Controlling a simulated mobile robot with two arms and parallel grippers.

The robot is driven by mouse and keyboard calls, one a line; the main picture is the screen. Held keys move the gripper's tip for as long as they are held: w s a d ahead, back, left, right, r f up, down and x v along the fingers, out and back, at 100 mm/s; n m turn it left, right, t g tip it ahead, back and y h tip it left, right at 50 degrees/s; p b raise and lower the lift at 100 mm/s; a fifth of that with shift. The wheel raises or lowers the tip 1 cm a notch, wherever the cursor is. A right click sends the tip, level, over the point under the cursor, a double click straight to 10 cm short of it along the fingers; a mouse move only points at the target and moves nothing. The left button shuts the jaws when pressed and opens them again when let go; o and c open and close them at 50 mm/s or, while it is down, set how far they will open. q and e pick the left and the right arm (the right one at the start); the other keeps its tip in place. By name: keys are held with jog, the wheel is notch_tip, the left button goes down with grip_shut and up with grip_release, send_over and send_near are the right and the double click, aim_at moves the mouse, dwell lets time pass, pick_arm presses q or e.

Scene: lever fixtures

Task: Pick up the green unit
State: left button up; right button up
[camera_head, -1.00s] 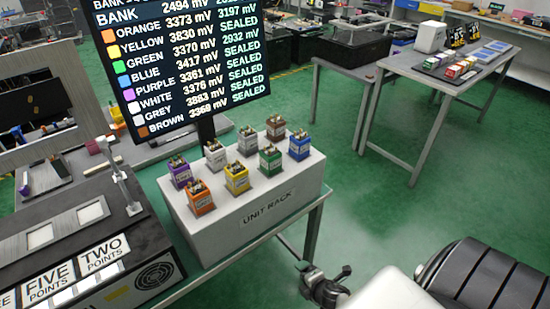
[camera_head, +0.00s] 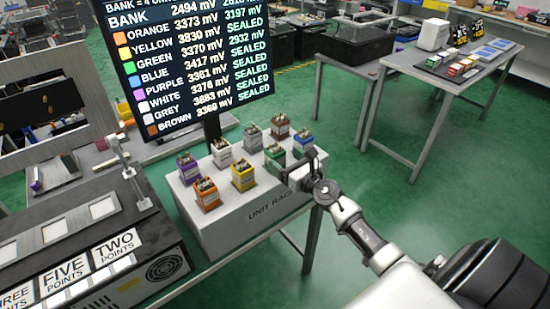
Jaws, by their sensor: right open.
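The green unit (camera_head: 274,153) sits on the white unit rack (camera_head: 222,222), in the front row at the right. Its front and lower part are partly hidden by my right gripper. My right gripper (camera_head: 293,170) is open, right at the green unit's near right side in the picture. I cannot tell whether its fingers touch the unit. The blue unit (camera_head: 304,140) stands just behind and right of it, partly covered by my gripper. My left gripper is not in view.
Close by on the rack stand the yellow unit (camera_head: 243,175), orange unit (camera_head: 207,194), purple unit (camera_head: 187,167), white unit (camera_head: 221,153), grey unit (camera_head: 252,138) and brown unit (camera_head: 280,126). A display screen (camera_head: 190,60) rises behind. A black-topped box (camera_head: 90,230) lies left.

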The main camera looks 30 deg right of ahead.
aim_at(279, 153)
jog(key=w, duration=0.5)
jog(key=shift+w+a+r, duration=0.2)
jog(key=shift+a, duration=0.1)
jog(key=shift+s, duration=0.1)
jog(key=shift+c, duration=0.5)
jog(key=c, duration=1)
jog(key=shift+r, duration=0.2)
